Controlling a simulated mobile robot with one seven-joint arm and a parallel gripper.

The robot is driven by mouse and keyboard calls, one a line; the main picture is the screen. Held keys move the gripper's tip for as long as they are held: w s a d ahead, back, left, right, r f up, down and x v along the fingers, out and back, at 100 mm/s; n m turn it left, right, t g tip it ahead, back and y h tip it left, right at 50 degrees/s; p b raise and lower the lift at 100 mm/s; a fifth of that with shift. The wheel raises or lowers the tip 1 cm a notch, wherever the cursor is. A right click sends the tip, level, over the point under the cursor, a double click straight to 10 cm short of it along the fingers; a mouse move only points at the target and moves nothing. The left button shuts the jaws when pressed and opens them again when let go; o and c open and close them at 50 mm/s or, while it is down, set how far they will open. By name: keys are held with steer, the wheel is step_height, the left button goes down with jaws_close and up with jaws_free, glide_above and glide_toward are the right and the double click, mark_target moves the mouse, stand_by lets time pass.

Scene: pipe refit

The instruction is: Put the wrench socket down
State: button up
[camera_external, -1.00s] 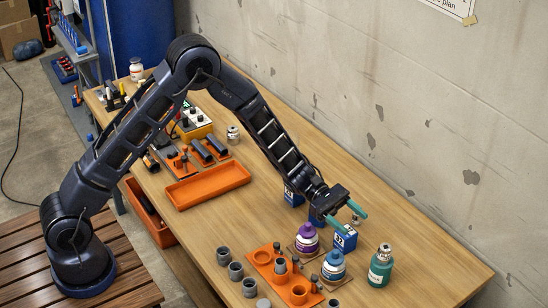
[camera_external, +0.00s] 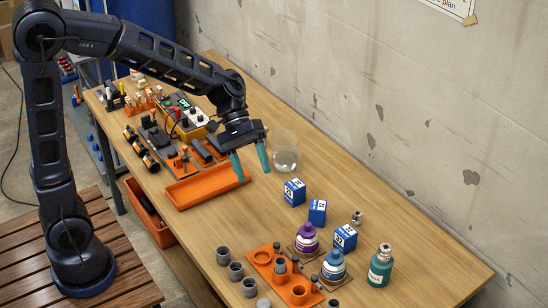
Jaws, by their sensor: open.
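My gripper (camera_external: 254,177) is open and empty, its two teal fingers pointing down above the table by the right end of the orange tray. A small metallic piece (camera_external: 357,217), which looks like the wrench socket, stands on the table behind the blue box (camera_external: 345,238). It is too small to be sure what it is. My gripper is well to the left of it and apart from it.
A clear glass jar (camera_external: 286,157) stands close right of my gripper. The orange tray (camera_external: 207,186) is empty. More blue boxes (camera_external: 294,192), a purple bottle (camera_external: 307,238), a green bottle (camera_external: 381,266) and an orange holder (camera_external: 284,276) stand nearer. The table's right side is mostly clear.

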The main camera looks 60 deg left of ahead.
steer(key=s+a+r+m+t+y, duration=0.2)
steer(key=s+a+m+t+y, duration=0.1)
steer(key=s+a, duration=0.7)
steer(key=s+a+r+m+t+y, duration=0.3)
steer(key=s+a+y, duration=0.3)
steer(key=s+a, duration=0.4)
steer(key=shift+s+a+r, duration=0.15)
steer(key=shift+s+a, duration=0.2)
steer(key=shift+s, duration=0.75)
